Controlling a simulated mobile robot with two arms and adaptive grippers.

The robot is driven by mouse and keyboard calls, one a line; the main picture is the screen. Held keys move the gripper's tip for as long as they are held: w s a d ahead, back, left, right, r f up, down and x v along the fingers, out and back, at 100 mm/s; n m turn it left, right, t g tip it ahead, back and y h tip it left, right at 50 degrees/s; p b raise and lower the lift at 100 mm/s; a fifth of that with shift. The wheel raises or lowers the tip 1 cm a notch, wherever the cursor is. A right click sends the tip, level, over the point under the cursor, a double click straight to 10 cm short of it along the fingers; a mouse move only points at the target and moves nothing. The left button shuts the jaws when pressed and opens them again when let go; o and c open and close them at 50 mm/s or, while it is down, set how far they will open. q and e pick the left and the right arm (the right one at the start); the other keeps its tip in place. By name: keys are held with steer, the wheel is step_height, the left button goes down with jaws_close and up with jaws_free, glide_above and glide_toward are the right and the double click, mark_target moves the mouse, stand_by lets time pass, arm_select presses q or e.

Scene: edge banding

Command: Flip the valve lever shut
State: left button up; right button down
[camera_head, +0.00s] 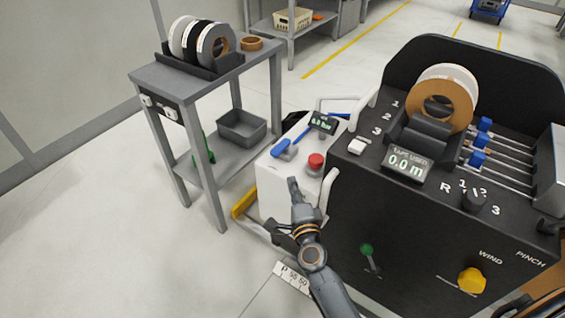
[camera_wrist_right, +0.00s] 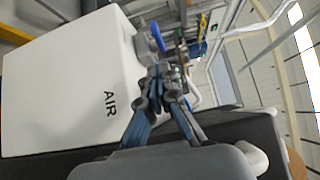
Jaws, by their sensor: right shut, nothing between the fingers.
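A blue part at the unit's top edge in the right wrist view (camera_wrist_right: 157,37) looks like the lever. My right gripper (camera_head: 294,184) is shut and empty. In the head view it appears over the unit's front side, just below the lever and left of a red button (camera_head: 316,160), apart from the lever. In the right wrist view the closed fingers (camera_wrist_right: 160,72) point toward the unit's top edge. My left gripper is not in view.
A black machine (camera_head: 400,225) with tape rolls, knobs and white handles stands close on the right. A grey rack (camera_head: 160,78) with tape rolls and a grey bin (camera_head: 241,127) stands on the left. Open floor lies at lower left.

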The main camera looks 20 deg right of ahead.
steer(key=b, duration=0.1)
glide_toward(281, 151)
steer(key=w, duration=0.3)
steer(key=w+d, duration=0.1)
steer(key=w, duration=0.1)
steer(key=shift+w+d+f, duration=0.1)
steer(key=shift+w+f, duration=0.15)
steer(key=shift+f, duration=0.05)
steer(key=shift+w, duration=0.4)
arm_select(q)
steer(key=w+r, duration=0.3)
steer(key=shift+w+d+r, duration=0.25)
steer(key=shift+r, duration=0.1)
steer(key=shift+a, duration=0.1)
